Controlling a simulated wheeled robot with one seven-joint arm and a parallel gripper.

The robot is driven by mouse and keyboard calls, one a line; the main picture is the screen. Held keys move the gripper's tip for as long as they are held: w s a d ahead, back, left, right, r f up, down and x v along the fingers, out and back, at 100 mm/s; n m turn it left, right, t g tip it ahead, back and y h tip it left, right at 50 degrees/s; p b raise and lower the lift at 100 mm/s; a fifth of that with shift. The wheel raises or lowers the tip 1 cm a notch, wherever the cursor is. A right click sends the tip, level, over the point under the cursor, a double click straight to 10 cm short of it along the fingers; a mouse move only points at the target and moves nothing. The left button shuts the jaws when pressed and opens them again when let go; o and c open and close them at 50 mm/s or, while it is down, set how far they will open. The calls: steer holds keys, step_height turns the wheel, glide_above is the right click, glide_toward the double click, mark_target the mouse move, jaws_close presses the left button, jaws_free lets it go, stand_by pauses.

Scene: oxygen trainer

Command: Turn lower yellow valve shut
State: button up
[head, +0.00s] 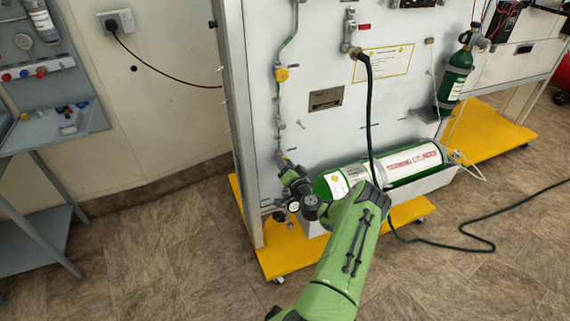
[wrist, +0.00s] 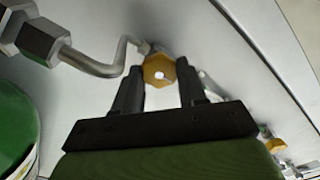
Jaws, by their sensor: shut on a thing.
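The lower yellow valve (wrist: 158,72) is a brass-yellow knob with a pale centre, seen in the wrist view at the end of a bent metal pipe (wrist: 105,66). My gripper (wrist: 159,68) is shut on it, with one dark finger on each side. In the head view my gripper (head: 283,160) is at the lower part of the pipe line on the white panel, and my wrist and fingers mostly hide the valve. The upper yellow valve (head: 281,74) sits higher on the same line, apart from my gripper.
A green and white cylinder (head: 395,165) lies in a tray right of my gripper, close to my arm. A dark hose (head: 369,110) hangs down the panel and runs over the floor. The panel's metal post (head: 238,120) stands left. A yellow base (head: 280,255) juts out below.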

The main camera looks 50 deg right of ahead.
steer(key=shift+m, duration=0.3)
steer(key=o, duration=1.1)
steer(key=shift+c, duration=0.2)
steer(key=p+v, duration=0.4)
steer(key=v, duration=1.1)
steer(key=shift+s+a, duration=0.2)
steer(key=shift+s, duration=0.15)
